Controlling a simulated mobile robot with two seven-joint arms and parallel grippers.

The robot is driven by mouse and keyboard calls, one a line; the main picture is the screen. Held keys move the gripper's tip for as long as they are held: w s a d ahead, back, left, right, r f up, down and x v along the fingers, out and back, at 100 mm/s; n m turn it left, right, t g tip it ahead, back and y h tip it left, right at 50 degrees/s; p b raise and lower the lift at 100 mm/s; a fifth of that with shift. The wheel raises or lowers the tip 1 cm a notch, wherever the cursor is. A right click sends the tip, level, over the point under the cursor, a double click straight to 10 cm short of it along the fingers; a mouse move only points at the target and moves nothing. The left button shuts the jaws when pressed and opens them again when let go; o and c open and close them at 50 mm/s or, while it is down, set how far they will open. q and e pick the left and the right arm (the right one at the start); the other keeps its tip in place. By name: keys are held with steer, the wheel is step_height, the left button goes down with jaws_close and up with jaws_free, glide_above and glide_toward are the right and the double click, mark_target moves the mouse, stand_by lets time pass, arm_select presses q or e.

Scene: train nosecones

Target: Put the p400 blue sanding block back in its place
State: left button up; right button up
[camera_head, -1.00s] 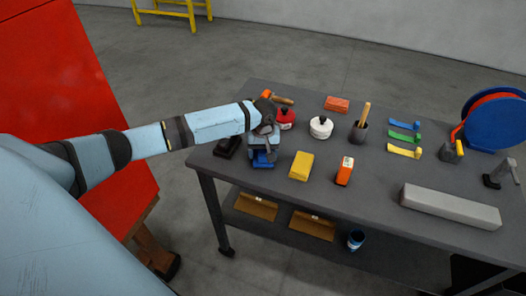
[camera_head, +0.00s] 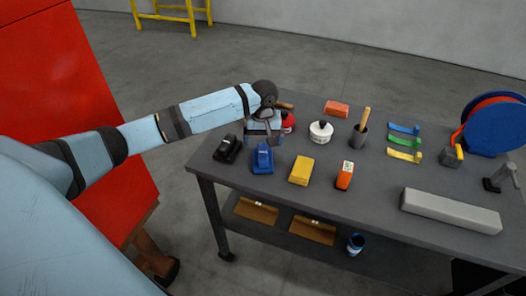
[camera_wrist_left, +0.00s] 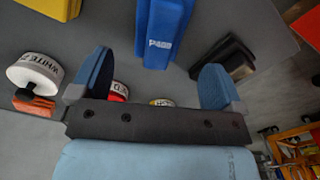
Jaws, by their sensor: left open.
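The blue sanding block (camera_head: 262,158) stands on the dark grey table near its left end, between a black block and a yellow block. It also shows in the left wrist view (camera_wrist_left: 166,30), at the top, beyond the fingertips and lying between their lines. My left gripper (camera_head: 262,138) is above and just behind the blue block in the head view. Its two blue fingers (camera_wrist_left: 150,80) are wide apart with nothing between them. The gripper looks clear of the block. My right gripper is not in these views.
A black block (camera_head: 228,148) stands left of the blue one, a yellow block (camera_head: 302,171) and an orange box (camera_head: 344,175) right. Behind are a red tin (camera_head: 288,122) and a white tin (camera_head: 321,131). A long grey bar (camera_head: 450,210) lies front right.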

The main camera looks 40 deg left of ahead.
mark_target(264, 152)
arm_select(q)
steer(key=shift+r, duration=2.3)
